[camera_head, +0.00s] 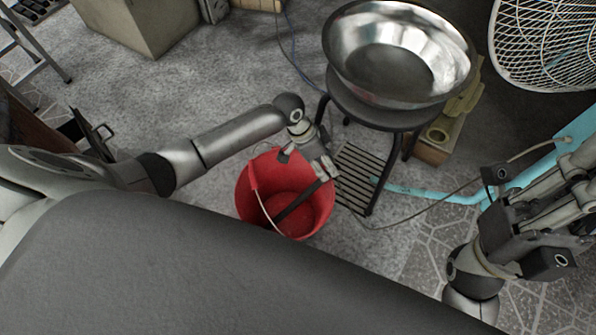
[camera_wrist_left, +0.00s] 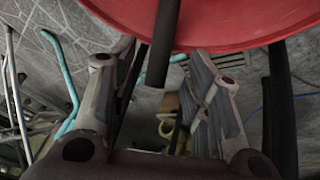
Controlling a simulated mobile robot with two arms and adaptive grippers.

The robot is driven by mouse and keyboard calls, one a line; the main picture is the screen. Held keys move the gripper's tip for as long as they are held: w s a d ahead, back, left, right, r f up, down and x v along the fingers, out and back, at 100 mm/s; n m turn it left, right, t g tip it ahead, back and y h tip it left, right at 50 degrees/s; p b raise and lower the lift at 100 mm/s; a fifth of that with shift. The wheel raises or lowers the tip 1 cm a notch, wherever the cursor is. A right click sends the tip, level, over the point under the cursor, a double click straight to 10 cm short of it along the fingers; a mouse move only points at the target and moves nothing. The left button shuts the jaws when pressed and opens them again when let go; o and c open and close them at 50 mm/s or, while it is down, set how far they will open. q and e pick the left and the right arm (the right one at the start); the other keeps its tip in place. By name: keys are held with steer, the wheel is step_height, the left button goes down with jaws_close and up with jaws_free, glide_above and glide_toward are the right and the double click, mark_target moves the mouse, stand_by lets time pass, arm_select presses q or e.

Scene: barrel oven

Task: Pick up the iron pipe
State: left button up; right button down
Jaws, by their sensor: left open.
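The iron pipe (camera_head: 297,199) is a dark, thin bar leaning in the red bucket (camera_head: 246,210), its upper end near the bucket's right rim. My left gripper (camera_head: 322,168) is at that upper end, over the rim. In the left wrist view the pipe (camera_wrist_left: 161,42) comes down across the red bucket (camera_wrist_left: 250,20), and its end shows between the two spread fingers of my left gripper (camera_wrist_left: 160,58). The fingers are open; I see no clear contact with the pipe. My right gripper (camera_head: 560,195) is at the right edge of the head view, and its jaws are not clear.
A black stool (camera_head: 375,118) holding a metal bowl (camera_head: 400,60) stands just behind the bucket. A floor grate (camera_head: 357,178), a pale blue pipe (camera_head: 430,193) and a cable lie to the right. A white fan (camera_head: 545,45) is at the top right. Grey floor left of the bucket is clear.

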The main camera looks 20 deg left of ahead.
arm_select(q)
steer(key=b+x, duration=0.1)
steer(key=x, duration=0.1)
steer(key=shift+d+f, duration=0.15)
steer(key=shift+f, duration=0.2)
steer(key=shift+r, duration=0.1)
jaws_close()
